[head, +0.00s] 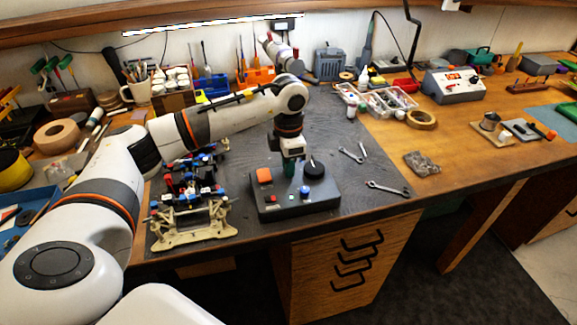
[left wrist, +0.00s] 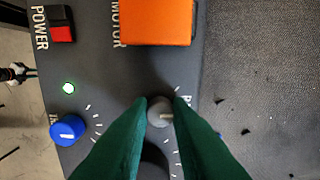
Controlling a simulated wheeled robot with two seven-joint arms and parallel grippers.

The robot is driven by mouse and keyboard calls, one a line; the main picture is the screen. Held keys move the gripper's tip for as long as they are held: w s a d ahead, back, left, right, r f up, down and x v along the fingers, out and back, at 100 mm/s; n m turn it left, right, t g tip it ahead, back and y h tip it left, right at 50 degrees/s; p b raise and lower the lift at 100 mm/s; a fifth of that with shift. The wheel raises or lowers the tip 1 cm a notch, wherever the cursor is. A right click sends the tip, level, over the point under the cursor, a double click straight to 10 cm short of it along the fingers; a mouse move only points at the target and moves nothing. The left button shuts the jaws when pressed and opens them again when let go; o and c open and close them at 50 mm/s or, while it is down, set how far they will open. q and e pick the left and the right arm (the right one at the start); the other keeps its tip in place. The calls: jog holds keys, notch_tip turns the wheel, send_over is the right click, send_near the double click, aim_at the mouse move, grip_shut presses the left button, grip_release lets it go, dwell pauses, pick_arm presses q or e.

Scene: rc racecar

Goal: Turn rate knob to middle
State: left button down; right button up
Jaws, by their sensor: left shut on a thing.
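The dark control box (head: 262,213) sits near the front edge of the bench. My left gripper (head: 289,168) points down over it, its green fingertips beside the large black knob (head: 314,170). In the left wrist view the fingers (left wrist: 160,118) are shut on a small grey knob (left wrist: 159,107), one on each side. A pale pointer line on this knob points to the right of that picture. Scale ticks show around it; its label, starting with "R", is mostly hidden by a finger. My right gripper is not in view.
Wrenches (head: 387,188) lie to the right.

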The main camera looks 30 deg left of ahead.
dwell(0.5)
pick_arm(q)
jog(key=c, duration=1.3)
grip_release()
notch_tip(320, 180, up, 12)
jog(key=shift+r+b, duration=0.1)
jog(key=shift+b, duration=1)
